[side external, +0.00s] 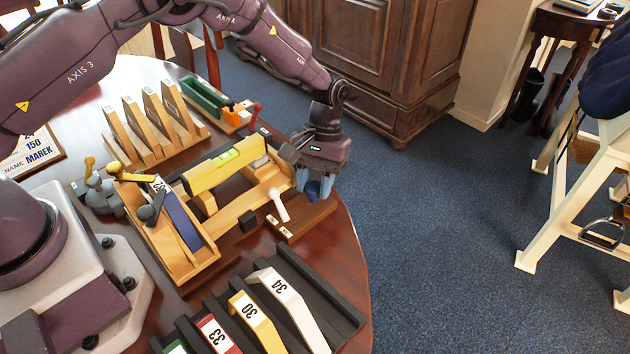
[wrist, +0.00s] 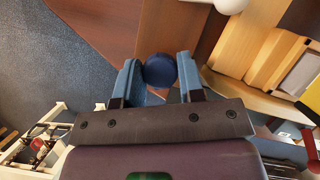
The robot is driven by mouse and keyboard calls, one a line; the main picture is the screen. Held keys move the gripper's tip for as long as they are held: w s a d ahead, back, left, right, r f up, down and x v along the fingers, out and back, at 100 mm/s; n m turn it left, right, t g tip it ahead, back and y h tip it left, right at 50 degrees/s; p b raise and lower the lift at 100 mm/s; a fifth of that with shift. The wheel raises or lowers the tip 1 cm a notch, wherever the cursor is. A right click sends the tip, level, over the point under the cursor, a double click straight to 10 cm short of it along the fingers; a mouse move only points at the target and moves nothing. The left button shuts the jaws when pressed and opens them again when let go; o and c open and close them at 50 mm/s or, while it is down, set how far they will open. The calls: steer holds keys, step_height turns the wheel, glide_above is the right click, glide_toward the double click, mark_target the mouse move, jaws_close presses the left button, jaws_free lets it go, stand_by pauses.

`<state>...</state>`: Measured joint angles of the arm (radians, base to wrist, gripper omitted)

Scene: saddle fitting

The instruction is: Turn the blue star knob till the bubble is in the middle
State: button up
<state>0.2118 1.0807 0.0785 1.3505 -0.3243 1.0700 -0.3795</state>
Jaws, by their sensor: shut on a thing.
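My gripper (side external: 319,188) is at the right end of the wooden fixture (side external: 235,212), pointing down, near the table's rounded edge. In the wrist view its two blue fingers (wrist: 158,82) are shut on the blue star knob (wrist: 160,69), one on each side; only the knob's dark rounded top shows. In the side view the knob cannot be told apart from the blue fingers. A yellow level (side external: 205,174) lies along the top of the fixture, with a green vial (side external: 226,156) in it. The bubble is too small to make out, so its place cannot be told.
A black rack with numbered bars, including a white one (side external: 292,305) and a yellow one (side external: 255,322), stands in front. A white-handled part (side external: 278,204) sits close to my gripper.

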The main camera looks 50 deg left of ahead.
steer(key=o, duration=0.9)
steer(key=shift+r, duration=0.1)
steer(key=v, duration=1.3)
